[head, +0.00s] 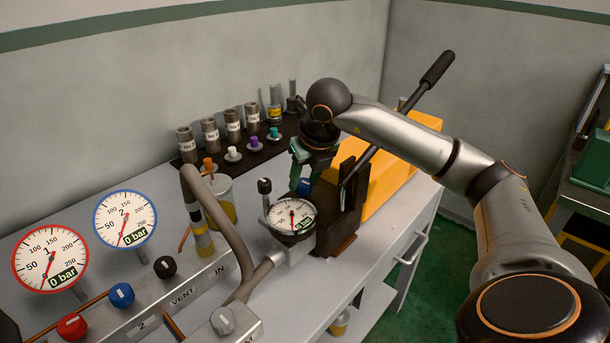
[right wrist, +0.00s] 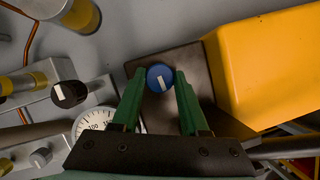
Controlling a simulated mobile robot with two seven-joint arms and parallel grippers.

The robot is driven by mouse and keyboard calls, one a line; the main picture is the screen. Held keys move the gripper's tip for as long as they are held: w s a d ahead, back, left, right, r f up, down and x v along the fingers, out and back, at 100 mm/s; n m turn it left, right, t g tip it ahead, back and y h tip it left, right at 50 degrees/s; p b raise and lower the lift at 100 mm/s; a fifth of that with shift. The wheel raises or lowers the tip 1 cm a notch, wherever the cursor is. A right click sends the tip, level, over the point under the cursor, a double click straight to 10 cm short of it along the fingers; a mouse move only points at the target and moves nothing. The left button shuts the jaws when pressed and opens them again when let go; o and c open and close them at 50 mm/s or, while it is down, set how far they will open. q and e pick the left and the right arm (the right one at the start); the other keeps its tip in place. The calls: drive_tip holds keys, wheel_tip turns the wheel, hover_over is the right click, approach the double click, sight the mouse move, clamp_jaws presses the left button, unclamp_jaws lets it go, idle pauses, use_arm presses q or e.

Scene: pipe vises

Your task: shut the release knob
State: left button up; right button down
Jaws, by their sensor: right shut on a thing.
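The blue knob (head: 304,187) with a white mark sits on the dark base of the hand pump, just behind the round pump gauge (head: 292,217). It shows from above in the right wrist view (right wrist: 158,70), between two green fingers; its white mark runs slightly aslant. My right gripper (head: 307,175) reaches down from above, its fingertips at the knob's two sides, shut on it. The gripper hides part of the knob in the head view. The pump gauge needle stands near the low end. My left gripper is in neither view.
The pump's long black-gripped lever (head: 436,69) rises beside my right arm. A yellow tank (head: 385,180) stands right of the knob. A black knob (head: 264,186) on a stem stands left of the gauge. Two panel gauges, red-rimmed (head: 50,255) and blue-rimmed (head: 125,219), read 0 bar.

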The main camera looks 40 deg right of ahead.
drive_tip(key=shift+m, duration=0.5)
drive_tip(key=shift+c, duration=2.1)
unclamp_jaws()
